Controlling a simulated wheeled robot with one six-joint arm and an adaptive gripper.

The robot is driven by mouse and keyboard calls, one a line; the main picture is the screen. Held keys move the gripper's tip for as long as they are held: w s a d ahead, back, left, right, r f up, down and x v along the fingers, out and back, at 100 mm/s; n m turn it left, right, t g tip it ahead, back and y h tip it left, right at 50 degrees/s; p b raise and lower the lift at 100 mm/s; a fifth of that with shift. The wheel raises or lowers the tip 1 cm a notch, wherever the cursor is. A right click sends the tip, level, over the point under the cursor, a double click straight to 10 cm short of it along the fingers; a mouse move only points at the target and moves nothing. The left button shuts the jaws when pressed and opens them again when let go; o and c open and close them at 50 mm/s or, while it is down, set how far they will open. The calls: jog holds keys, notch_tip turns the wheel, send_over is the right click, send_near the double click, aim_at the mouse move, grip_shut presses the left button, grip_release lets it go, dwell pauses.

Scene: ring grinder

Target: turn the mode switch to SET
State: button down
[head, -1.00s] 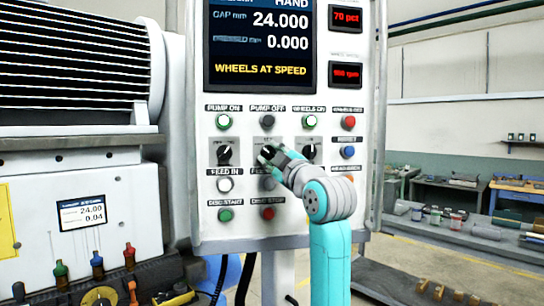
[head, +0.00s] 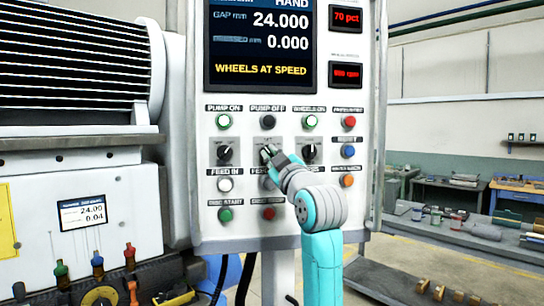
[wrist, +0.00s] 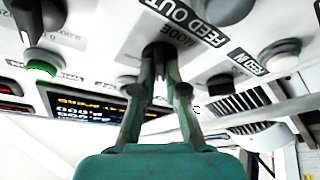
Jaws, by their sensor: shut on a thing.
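The mode switch (wrist: 157,49) is a dark knob on the grey control panel, under the MODE label in the wrist view. In the head view it is the middle knob of the row of three, mostly hidden behind my gripper (head: 268,153). My gripper is shut on the knob, with its two fingers (wrist: 160,75) on either side of it in the wrist view.
Black knobs stand left (head: 225,153) and right (head: 309,152) of the gripper. Push buttons surround them, including a white FEED IN button (head: 225,184) and a red button (head: 348,122). The display (head: 260,45) above reads HAND and WHEELS AT SPEED.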

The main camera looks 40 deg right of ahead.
jog(key=m+h, duration=0.2)
jog(key=m, duration=0.3)
jog(key=m+g+h, duration=0.1)
jog(key=m+h, duration=0.2)
jog(key=m, duration=0.2)
jog(key=shift+w+a+f, duration=0.1)
jog(key=shift+w, duration=0.05)
jog(key=c, duration=1.2)
grip_release()
jog(key=v, duration=1.2)
jog(key=shift+a, duration=0.1)
